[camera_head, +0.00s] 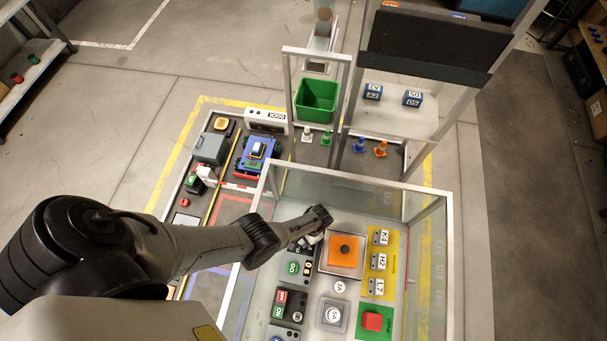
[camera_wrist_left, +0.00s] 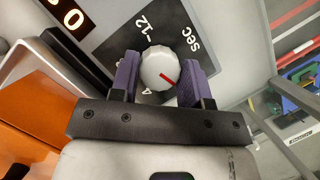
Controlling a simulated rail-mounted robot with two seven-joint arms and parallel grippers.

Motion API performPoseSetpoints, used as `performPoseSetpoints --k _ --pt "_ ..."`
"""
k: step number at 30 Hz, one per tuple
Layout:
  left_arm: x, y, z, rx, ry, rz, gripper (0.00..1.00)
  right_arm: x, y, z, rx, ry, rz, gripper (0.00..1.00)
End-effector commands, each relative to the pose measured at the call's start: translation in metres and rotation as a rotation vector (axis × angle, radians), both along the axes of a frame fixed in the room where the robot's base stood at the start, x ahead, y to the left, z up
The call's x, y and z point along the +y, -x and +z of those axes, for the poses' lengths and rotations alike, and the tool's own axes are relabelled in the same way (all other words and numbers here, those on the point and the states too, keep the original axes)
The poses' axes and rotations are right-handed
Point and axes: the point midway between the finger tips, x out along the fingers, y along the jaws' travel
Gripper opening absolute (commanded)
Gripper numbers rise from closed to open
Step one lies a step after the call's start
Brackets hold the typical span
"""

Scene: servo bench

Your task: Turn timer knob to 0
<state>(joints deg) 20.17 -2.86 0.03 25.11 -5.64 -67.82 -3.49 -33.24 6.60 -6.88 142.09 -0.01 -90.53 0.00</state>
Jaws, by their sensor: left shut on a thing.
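My right gripper is not in view.
A display showing 0 (camera_wrist_left: 62,14) is beside the dial panel. An orange block (camera_head: 345,250) stands close to the right of my gripper in the head view. Glass walls with metal frame posts (camera_head: 272,180) surround this part of the bench. A green bin (camera_head: 316,100) stands behind.

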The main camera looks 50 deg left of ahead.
Motion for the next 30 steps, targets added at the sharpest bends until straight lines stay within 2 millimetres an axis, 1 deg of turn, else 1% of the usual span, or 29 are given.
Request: performPoseSetpoints --k 13,14,21,27,30 --pt "0.0004 0.0001 -0.0004 -0.001 -0.001 0.010 0.19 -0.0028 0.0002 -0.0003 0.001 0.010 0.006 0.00" --pt "0.0004 0.0001 -0.0004 -0.001 -0.001 0.010 0.44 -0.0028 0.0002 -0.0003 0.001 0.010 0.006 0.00" --pt "0.0004 0.0002 -0.0003 0.000 -0.001 0.009 0.67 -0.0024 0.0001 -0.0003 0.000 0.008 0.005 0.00" --pt "0.0003 0.0001 -0.0001 0.000 0.000 0.009 0.67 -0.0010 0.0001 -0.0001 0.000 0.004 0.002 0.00" --pt "0.0001 -0.0011 0.0040 0.000 0.000 0.009 0.67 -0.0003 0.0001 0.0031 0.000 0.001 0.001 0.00"
